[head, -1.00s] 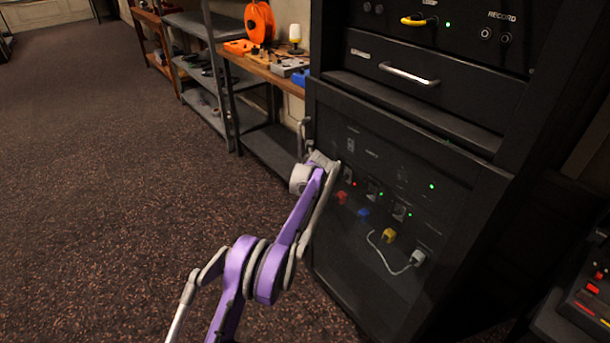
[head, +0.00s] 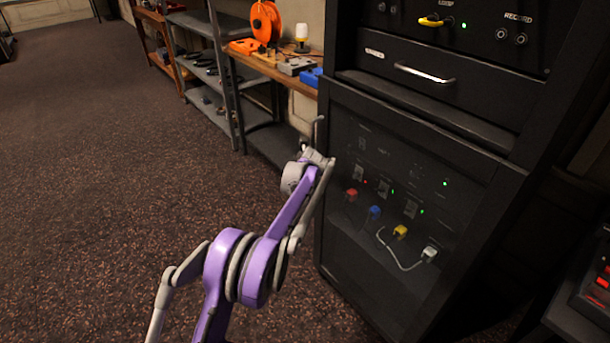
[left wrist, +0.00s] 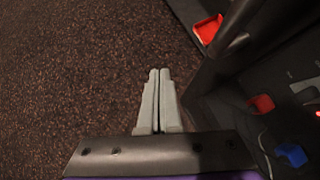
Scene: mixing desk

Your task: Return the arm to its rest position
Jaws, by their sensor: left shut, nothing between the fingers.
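My left arm, purple and grey, rises from the bottom of the head view. In the left wrist view the two grey fingers (left wrist: 157,88) lie together, shut and empty, over bare carpet. The cabinet's dark side is to their right, and I cannot tell the exact gap. My right gripper is in neither view.
The rack's lower panel holds red (head: 351,194), blue (head: 374,212) and yellow (head: 400,232) plugs and a white plug (head: 430,254) with a cable. A wooden bench (head: 283,75) with an orange reel (head: 264,20) stands behind. Carpet (head: 110,170) at left is clear.

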